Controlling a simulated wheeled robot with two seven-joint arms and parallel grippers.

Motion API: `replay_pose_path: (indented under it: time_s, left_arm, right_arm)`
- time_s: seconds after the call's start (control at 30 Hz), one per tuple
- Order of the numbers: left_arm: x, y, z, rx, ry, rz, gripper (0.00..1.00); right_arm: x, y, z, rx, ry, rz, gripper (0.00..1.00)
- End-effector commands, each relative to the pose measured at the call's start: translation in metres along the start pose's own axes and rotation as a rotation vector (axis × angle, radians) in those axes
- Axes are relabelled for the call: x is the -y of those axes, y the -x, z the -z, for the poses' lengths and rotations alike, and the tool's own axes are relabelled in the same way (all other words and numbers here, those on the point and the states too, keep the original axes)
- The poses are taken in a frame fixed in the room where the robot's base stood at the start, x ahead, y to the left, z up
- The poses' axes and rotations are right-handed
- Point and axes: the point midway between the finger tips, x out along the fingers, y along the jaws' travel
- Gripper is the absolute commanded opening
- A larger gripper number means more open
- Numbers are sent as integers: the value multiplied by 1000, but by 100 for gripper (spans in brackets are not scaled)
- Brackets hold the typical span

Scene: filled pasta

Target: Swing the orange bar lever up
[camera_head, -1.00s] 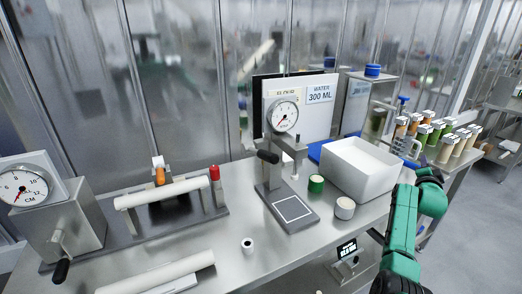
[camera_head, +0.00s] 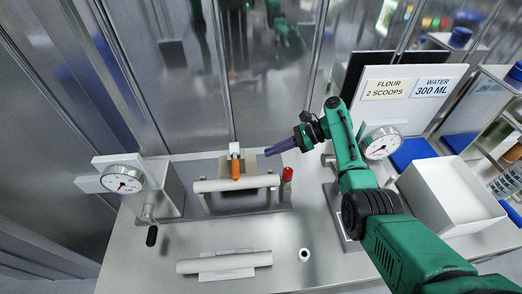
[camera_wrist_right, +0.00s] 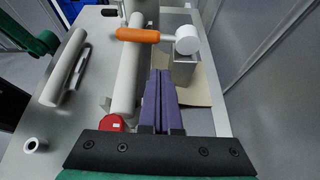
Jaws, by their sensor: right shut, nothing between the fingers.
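The orange bar lever (camera_head: 235,171) is a short orange grip on a white hub, above the middle of the white roller (camera_head: 222,184) of the bench press. In the right wrist view the orange lever (camera_wrist_right: 137,35) lies across the grey roller (camera_wrist_right: 129,75), with the round white hub (camera_wrist_right: 187,40) at its right end. My right gripper (camera_head: 270,152) has purple fingers and is shut and empty, to the right of the lever and apart from it. The fingers (camera_wrist_right: 161,75) point toward the lever in the right wrist view. My left gripper is not in view.
A red knob (camera_head: 287,174) stands at the roller's right end, close to my right gripper. A dial box (camera_head: 160,190) with a crank is at left. A loose rolling pin (camera_head: 225,262) and a small white cup (camera_head: 304,255) lie in front. A white bin (camera_head: 455,195) stands at right.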

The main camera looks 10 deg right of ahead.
Motion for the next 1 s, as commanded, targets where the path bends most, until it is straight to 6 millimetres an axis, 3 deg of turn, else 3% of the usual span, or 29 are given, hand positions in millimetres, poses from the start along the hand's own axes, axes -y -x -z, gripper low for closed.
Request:
replay_pose_path:
  time_s: [0.1, 0.47, 0.8, 1.0]
  left_arm:
    - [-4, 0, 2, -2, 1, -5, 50]
    - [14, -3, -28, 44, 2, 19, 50]
    - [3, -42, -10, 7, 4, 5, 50]
    - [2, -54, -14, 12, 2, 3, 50]
  right_arm:
    - [-17, -12, 2, 16, -23, -67, 0]
    - [-16, -21, 4, 15, -19, -62, 0]
    - [-20, -89, 7, 15, -18, -60, 0]
    - [-20, -110, 3, 14, -18, -58, 0]
